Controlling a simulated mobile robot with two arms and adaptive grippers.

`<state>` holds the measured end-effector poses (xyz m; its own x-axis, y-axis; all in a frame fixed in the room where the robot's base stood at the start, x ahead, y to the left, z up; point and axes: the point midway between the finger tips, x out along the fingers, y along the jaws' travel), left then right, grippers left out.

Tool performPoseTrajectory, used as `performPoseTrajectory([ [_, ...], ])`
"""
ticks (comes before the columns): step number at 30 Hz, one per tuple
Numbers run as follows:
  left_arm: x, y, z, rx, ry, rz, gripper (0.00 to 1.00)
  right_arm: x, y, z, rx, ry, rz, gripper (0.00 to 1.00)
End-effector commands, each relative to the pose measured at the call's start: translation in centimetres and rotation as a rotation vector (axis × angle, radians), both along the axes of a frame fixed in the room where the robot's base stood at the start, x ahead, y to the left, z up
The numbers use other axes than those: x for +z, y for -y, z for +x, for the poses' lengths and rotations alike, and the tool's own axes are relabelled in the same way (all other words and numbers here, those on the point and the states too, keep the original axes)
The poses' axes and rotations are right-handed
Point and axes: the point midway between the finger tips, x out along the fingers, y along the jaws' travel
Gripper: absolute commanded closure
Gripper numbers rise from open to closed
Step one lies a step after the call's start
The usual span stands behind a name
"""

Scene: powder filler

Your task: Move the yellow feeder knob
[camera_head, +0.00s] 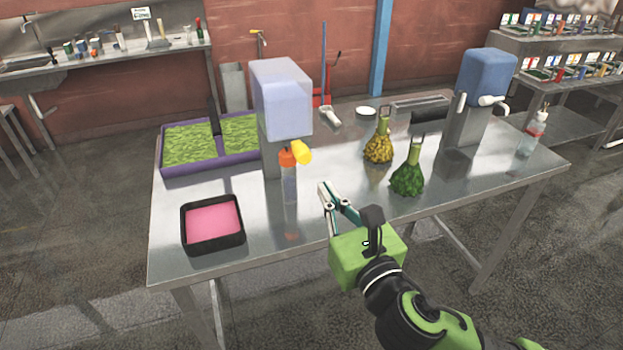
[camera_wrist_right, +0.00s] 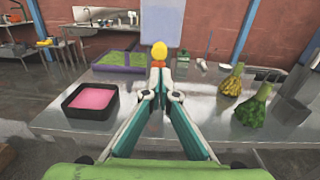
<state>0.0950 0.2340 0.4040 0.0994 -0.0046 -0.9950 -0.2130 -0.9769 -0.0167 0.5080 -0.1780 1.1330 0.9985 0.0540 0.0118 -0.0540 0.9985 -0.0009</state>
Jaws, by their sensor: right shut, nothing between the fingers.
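The yellow feeder knob (camera_head: 302,152) sticks out from the front of a powder filler with a pale blue-violet hopper (camera_head: 283,98). An orange-red nozzle part (camera_head: 287,157) is beside the knob, above a clear tube (camera_head: 289,186). My right gripper (camera_head: 323,185) is shut and empty, in front of the filler, below and to the right of the knob, apart from it in the head view. In the right wrist view the knob (camera_wrist_right: 159,50) shows straight beyond the closed fingertips (camera_wrist_right: 157,68). The left gripper is not in view.
A black tray of pink powder (camera_head: 212,222) sits at the table's front left. A purple tray of green material (camera_head: 163,166) is behind it. Yellow (camera_head: 379,146) and green (camera_head: 408,177) bundles stand to the right, before a second blue-topped filler (camera_head: 486,72).

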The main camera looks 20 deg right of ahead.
Motion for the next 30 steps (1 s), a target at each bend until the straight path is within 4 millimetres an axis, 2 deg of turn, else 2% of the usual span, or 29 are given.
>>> performPoseTrajectory([
  [1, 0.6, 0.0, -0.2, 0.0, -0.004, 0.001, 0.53, 0.3, 0.0, 1.4, -0.004, 0.001, 0.0, 1.0],
  [6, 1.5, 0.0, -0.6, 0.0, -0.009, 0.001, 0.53, 0.4, -0.2, 4.9, -0.004, -0.001, 0.001, 1.0],
  [12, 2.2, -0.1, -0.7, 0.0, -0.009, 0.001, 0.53, 0.3, -0.3, 7.6, -0.003, -0.003, 0.001, 1.0],
  [18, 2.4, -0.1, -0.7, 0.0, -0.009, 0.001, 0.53, 0.1, -0.4, 8.6, -0.002, -0.003, 0.0, 1.0],
  [27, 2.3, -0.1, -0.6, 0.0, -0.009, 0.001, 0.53, 0.1, -0.4, 8.6, -0.002, -0.003, 0.0, 1.0],
  [30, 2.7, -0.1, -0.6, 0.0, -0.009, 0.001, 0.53, 0.2, -0.4, 9.2, -0.003, -0.003, 0.0, 1.0],
])
